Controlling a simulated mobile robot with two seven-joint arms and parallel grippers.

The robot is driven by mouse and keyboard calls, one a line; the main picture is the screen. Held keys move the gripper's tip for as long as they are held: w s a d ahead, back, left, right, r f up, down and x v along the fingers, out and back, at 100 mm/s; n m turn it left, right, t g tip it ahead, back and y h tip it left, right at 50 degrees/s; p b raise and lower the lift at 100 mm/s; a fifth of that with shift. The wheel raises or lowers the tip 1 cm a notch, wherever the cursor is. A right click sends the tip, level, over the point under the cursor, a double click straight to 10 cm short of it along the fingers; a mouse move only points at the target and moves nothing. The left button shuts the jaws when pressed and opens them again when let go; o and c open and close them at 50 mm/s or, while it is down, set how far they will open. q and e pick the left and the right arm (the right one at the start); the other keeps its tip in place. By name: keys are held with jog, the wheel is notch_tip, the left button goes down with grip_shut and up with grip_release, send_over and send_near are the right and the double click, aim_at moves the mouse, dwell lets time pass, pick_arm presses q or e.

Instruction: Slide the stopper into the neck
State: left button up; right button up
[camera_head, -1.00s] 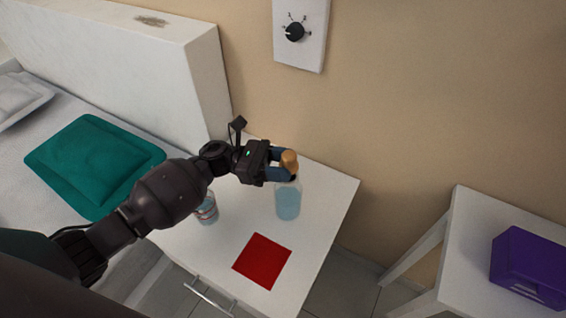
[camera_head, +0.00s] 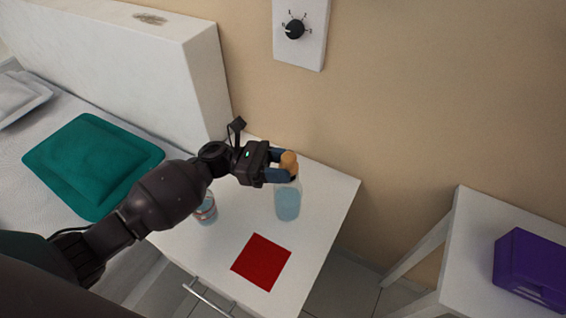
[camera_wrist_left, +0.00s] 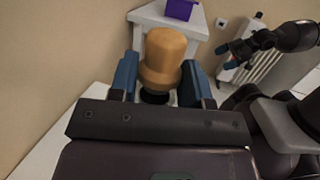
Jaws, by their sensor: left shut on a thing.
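My left gripper (camera_head: 280,167) is shut on an orange-tan stopper (camera_head: 289,160), held upright over the clear bottle with blue liquid (camera_head: 287,204). The bottle stands on the white bedside table. The left wrist view shows the stopper (camera_wrist_left: 163,60) between the blue fingers, with a dark ring (camera_wrist_left: 154,96) just beneath it. The fingers partly hide the bottle's neck, so I cannot tell whether the stopper's lower end is inside it. My right gripper (camera_wrist_left: 227,56) is far off in the left wrist view, its small blue fingers apart and empty.
A small glass jar (camera_head: 206,208) stands left of the bottle, partly behind my arm. A red square (camera_head: 261,262) lies at the front of the white table (camera_head: 325,190). A purple box (camera_head: 530,270) sits on another table at right. The wall is close behind.

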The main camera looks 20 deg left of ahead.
pick_arm(q)
jog(key=shift+f+b, duration=0.35)
jog(key=shift+f, duration=0.3)
pick_arm(e)
jog(key=shift+s+f, duration=0.1)
jog(key=shift+f, duration=0.1)
pick_arm(q)
jog(key=shift+r, duration=0.4)
pick_arm(e)
jog(key=shift+a, duration=0.1)
pick_arm(q)
jog(key=shift+b, duration=0.35)
pick_arm(e)
jog(key=shift+f, duration=0.15)
dwell(1.6)
